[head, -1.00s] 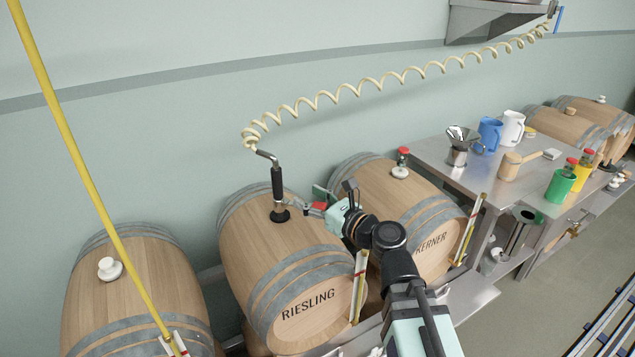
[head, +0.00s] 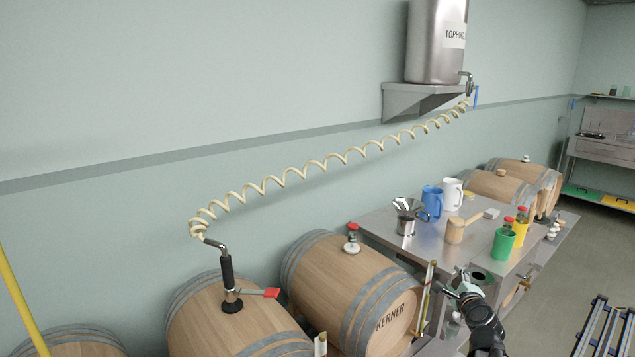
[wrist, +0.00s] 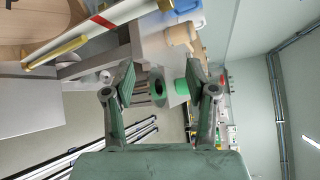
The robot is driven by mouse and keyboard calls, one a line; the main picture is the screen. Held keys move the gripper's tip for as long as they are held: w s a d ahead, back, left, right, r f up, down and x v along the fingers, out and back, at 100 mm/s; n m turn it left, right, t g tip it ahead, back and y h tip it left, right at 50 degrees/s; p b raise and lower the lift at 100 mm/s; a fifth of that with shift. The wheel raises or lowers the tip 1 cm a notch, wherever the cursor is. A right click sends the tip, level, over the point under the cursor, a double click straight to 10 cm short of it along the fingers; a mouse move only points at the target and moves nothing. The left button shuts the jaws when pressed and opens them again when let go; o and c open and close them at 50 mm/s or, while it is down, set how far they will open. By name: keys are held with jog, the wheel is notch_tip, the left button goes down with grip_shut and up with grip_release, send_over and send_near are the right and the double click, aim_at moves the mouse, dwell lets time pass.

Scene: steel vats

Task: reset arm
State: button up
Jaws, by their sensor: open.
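My gripper (head: 463,284) is in front of the steel table, right of the Kerner barrel, in the head view. In the wrist view my gripper (wrist: 160,85) has its two fingers spread apart with nothing held between them. The green cup (wrist: 181,86) shows beyond the gap, apart from the fingers. The filling wand (head: 228,280), with a black grip and a red lever, stands upright in the top of the left barrel (head: 195,320). My gripper is well away from it.
The Kerner barrel (head: 335,275) lies left of the steel table (head: 385,225). On the table stand a blue jug (head: 432,201), a white jug (head: 452,193), a wooden mallet (head: 456,230) and a green cup (head: 503,245). A coiled hose (head: 330,160) runs to the topping tank (head: 432,40).

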jog(key=s+d+f+n+g+h, duration=0.35)
jog(key=s+d+f, duration=0.35)
jog(key=d+f, duration=0.4)
jog(key=s+d+f+n+g+h, duration=0.2)
jog(key=s+d+f+n, duration=0.35)
jog(key=d+f, duration=0.55)
jog(key=s+a+f+n+g+y, duration=0.2)
jog(key=s+a+f, duration=0.2)
jog(key=a+f, duration=0.45)
jog(key=s+a+f+n+g+y, duration=0.2)
jog(key=s+a+f+n+y, duration=0.15)
jog(key=a+f, duration=0.5)
jog(key=s+a+f+n+g+y, duration=0.15)
jog(key=s+a+f, duration=0.35)
jog(key=a, duration=0.6)
jog(key=s+a+f+n+g+y, duration=0.25)
jog(key=s+a+f+g, duration=0.35)
jog(key=s+a, duration=0.5)
jog(key=s+a+n+g+h, duration=0.1)
jog(key=s+a+n+g, duration=0.1)
jog(key=s, duration=0.7)
jog(key=s+a+f+n+g+h, duration=0.1)
jog(key=s+a+n+g, duration=0.1)
jog(key=s, duration=0.8)
jog(key=shift+a+f+g, duration=0.2)
jog(key=shift+a+g, duration=0.45)
jog(key=shift+g, duration=0.15)
